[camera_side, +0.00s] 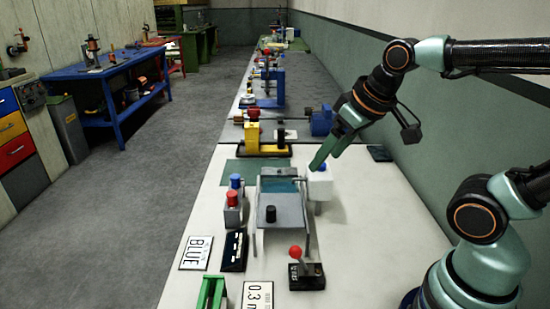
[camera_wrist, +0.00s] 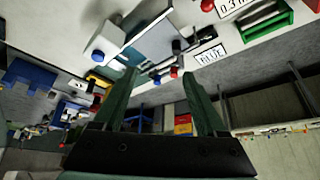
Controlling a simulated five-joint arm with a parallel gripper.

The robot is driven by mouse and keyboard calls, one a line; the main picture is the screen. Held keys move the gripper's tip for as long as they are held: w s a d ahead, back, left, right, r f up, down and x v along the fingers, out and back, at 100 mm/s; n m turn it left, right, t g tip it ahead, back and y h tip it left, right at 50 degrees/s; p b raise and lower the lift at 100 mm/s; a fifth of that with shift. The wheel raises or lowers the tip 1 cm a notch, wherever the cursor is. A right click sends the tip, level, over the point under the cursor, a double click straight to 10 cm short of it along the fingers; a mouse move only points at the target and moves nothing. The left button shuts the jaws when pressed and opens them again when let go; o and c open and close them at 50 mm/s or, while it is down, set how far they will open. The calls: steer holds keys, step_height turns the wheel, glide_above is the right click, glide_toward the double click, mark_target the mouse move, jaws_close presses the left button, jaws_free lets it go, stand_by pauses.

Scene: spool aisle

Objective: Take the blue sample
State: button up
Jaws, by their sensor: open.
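Two blue-topped things show in the side view. One is a small blue cap (camera_side: 236,181) on a grey block beside a red cap (camera_side: 232,198). The other is a white block (camera_side: 320,187) with a blue top (camera_side: 321,168), right of the grey sloped device. I cannot tell which one is the blue sample. The white block (camera_wrist: 104,42) is at upper left in the wrist view; the blue cap (camera_wrist: 157,79) shows between my fingers. My gripper (camera_side: 318,163) is open and empty, its fingertips near the white block's top; contact is unclear.
A sloped grey device (camera_side: 280,215) with a black knob stands at the middle of the white bench (camera_side: 350,240). A red-ball lever (camera_side: 296,252), a BLUE card (camera_side: 196,252) and a green holder (camera_side: 212,292) are in front. A yellow fixture (camera_side: 253,138) stands behind. The green wall borders the right.

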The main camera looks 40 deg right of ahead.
steer(key=w+m, duration=0.1)
steer(key=w, duration=0.5)
steer(key=m, duration=0.3)
glide_toward(236, 176)
steer(key=shift+g, duration=0.4)
steer(key=x, duration=0.4)
steer(key=shift+w+d, duration=0.15)
steer(key=shift+d, duration=0.05)
steer(key=shift+a+x, duration=0.15)
steer(key=shift+x, duration=1.15)
steer(key=shift+a+x, duration=0.1)
steer(key=shift+x, duration=1.15)
steer(key=shift+w, duration=0.15)
jaws_close()
